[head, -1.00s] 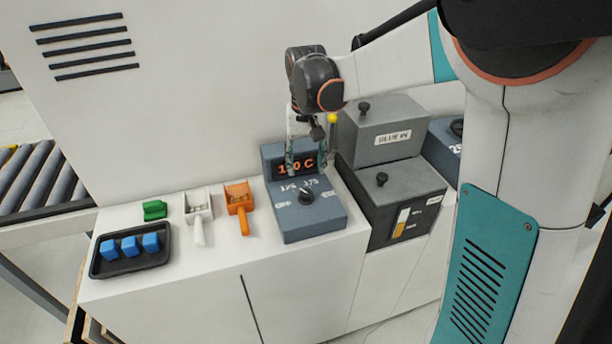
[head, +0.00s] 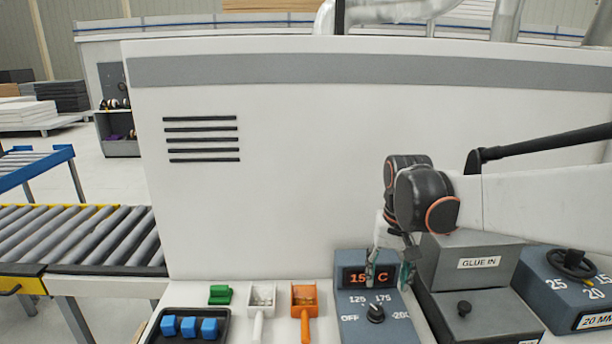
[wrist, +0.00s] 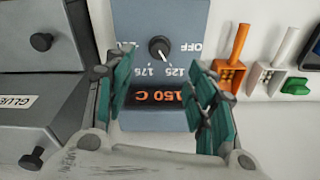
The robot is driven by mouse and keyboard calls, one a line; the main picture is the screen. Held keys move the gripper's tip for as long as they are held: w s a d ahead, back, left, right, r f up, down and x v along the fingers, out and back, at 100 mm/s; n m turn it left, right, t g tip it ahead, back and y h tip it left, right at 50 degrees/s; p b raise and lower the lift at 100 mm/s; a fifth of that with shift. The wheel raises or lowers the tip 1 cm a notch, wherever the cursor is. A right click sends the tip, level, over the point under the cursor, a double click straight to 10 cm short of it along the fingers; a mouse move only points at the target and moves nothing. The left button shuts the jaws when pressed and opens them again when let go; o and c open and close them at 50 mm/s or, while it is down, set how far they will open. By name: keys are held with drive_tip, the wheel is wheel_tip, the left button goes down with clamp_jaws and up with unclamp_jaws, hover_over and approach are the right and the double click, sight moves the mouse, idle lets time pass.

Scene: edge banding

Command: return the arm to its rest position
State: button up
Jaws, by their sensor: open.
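My gripper (head: 388,272) is above the back of the blue-grey temperature control box (head: 362,327), in front of its display (head: 368,276). In the wrist view my gripper (wrist: 163,100) is open, with its teal-padded fingers apart and nothing between them. The display reads 150 C in orange in the wrist view (wrist: 165,97). The box's black dial knob (wrist: 159,47) is clear of the fingers, its white mark pointing between 125 and 175. My arm (head: 540,195) reaches in from the right.
The grey glue box (head: 474,260), marked GLUE IN, stands right of the control box. A second dial box (head: 575,290) is further right. An orange scoop (head: 304,303), a white scoop (head: 262,303), a green block (head: 220,294) and a black tray (head: 152,335) with blue blocks lie left.

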drive_tip(key=s+f+n+t+b, duration=0.1)
drive_tip(key=s+f+t+b, duration=0.1)
drive_tip(key=s, duration=0.7)
drive_tip(key=s+f+n+t+b, duration=0.1)
drive_tip(key=s+f+t+b, duration=0.2)
drive_tip(key=s, duration=0.7)
drive_tip(key=shift+s+n+t, duration=0.15)
drive_tip(key=shift+n+t, duration=0.15)
drive_tip(key=shift+t, duration=0.3)
drive_tip(key=shift+c, duration=0.3)
